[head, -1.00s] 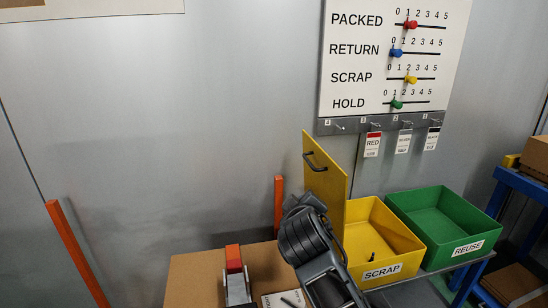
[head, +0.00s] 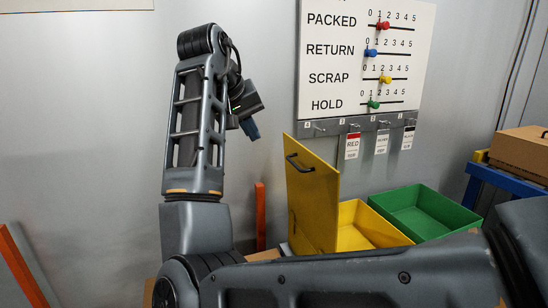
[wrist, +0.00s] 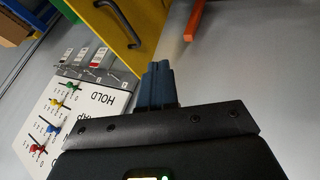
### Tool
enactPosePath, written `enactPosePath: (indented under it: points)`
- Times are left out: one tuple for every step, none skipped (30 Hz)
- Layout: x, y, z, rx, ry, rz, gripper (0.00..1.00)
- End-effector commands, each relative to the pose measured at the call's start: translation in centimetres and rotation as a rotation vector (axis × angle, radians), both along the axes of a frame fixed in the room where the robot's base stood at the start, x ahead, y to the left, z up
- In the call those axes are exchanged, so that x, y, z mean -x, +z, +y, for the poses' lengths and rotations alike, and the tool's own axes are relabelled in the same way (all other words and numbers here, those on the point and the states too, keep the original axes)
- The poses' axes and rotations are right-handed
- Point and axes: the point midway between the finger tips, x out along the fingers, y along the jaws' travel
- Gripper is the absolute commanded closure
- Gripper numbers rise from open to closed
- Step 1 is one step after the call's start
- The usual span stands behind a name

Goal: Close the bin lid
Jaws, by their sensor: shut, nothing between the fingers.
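The yellow bin lid (head: 318,205) stands upright at the left side of the open yellow scrap bin (head: 372,222). A dark bar handle (head: 298,163) is on its left-facing side. My arm hides the bin's front and part of its lower area. My gripper (head: 252,130) is shut and empty, raised left of the lid and above its handle, not touching it. In the wrist view, my shut fingers (wrist: 160,84) point toward the yellow lid (wrist: 112,30) and its dark handle (wrist: 122,22), with a gap between.
A green bin (head: 428,210) stands right of the scrap bin. A slider board (head: 368,60) with hooks and hanging tags is on the wall behind. An orange post (head: 260,215) stands left of the lid. A cardboard box (head: 520,150) sits at the right.

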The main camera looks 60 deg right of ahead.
Motion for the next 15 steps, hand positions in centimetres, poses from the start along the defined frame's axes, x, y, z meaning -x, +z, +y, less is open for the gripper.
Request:
enactPosePath:
  points:
    - [0.0, 0.0, 0.0, -0.008, -0.004, 0.000, 1.00]
    - [0.0, 0.0, 0.0, -0.011, -0.004, 0.000, 1.00]
    - [0.0, -0.2, -0.1, -0.012, -0.005, 0.001, 1.00]
    - [0.0, -0.4, -0.3, -0.013, -0.005, 0.002, 1.00]
    - [0.0, -0.6, -0.4, -0.013, -0.005, 0.002, 1.00]
    - [0.0, -1.0, -0.7, -0.012, -0.004, 0.002, 1.00]
    - [0.0, -1.4, -1.0, -0.012, -0.004, 0.002, 1.00]
    - [0.0, -1.8, -1.2, -0.011, -0.005, 0.002, 1.00]
    - [0.1, -2.4, -1.7, -0.012, -0.005, 0.003, 1.00]
    - [0.0, -2.8, -2.0, -0.010, -0.005, 0.003, 1.00]
    - [0.0, -3.3, -2.3, -0.011, -0.003, 0.003, 1.00]
    - [0.0, -4.0, -2.8, -0.012, -0.005, 0.003, 1.00]
    - [0.0, -4.5, -3.2, -0.011, -0.005, 0.003, 1.00]
    - [0.0, -5.0, -3.5, -0.011, -0.005, 0.003, 1.00]
    - [0.0, -5.6, -4.0, -0.011, -0.005, 0.002, 1.00]
